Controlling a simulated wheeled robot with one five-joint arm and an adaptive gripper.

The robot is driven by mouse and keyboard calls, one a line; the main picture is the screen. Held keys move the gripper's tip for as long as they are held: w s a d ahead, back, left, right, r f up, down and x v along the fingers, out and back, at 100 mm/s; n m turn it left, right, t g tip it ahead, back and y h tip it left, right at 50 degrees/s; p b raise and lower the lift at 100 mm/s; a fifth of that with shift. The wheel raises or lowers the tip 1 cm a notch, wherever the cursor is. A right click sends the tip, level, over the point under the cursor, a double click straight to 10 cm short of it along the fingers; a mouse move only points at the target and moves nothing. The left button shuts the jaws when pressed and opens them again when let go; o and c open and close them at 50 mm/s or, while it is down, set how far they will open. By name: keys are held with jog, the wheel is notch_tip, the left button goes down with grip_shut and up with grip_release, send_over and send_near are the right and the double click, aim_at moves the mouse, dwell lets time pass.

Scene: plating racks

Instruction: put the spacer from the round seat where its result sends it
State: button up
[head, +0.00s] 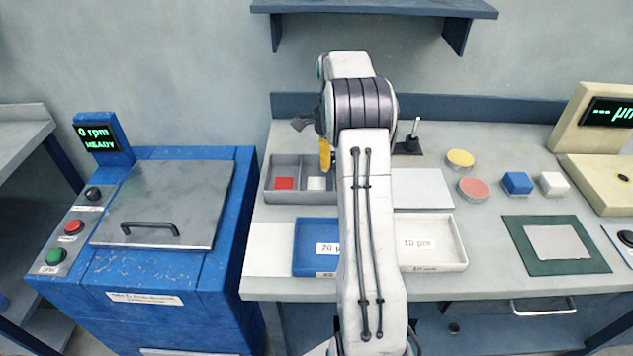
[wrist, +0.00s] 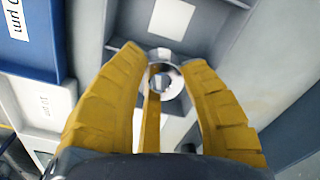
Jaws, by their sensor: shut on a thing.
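My gripper (head: 325,156) is above the grey divided tray (head: 285,166) at the back of the bench, near the compartments with a red square and a white square. In the wrist view my gripper (wrist: 160,68) is shut on a shiny metal ring, the spacer (wrist: 171,80), held between the yellow fingers. Grey tray walls and white squares show beneath it. The blue tray (head: 311,268), marked 20 µm, and the white tray (head: 447,264), marked 10 µm, stand in front. My arm hides part of the trays. I cannot make out the round seat.
A cream gauge (head: 592,175) at the right shows dashes and µm. Yellow (head: 460,158) and red (head: 473,188) round pieces, a blue block (head: 517,183) and a white block (head: 553,183) sit right of the trays. A blue machine (head: 150,270) at left reads 0 rpm READY. A shelf (head: 375,7) hangs above.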

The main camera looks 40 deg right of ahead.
aim_at(317, 184)
jog(key=a, duration=0.1)
jog(key=a+f+p, duration=0.1)
jog(key=a, duration=0.1)
jog(key=shift+w+a+f+p, duration=0.1)
jog(key=shift+a+f+p, duration=0.1)
jog(key=shift+f+p, duration=0.15)
jog(key=shift+a+f+p, duration=0.4)
jog(key=shift+a+f, duration=0.1)
jog(key=shift+a, duration=0.1)
notch_tip(317, 184, down, 3)
jog(key=p, duration=0.4)
jog(key=shift+f+p, duration=0.2)
jog(key=shift+p, duration=0.1)
jog(key=shift+f, duration=0.3)
jog(key=shift+f, duration=0.2)
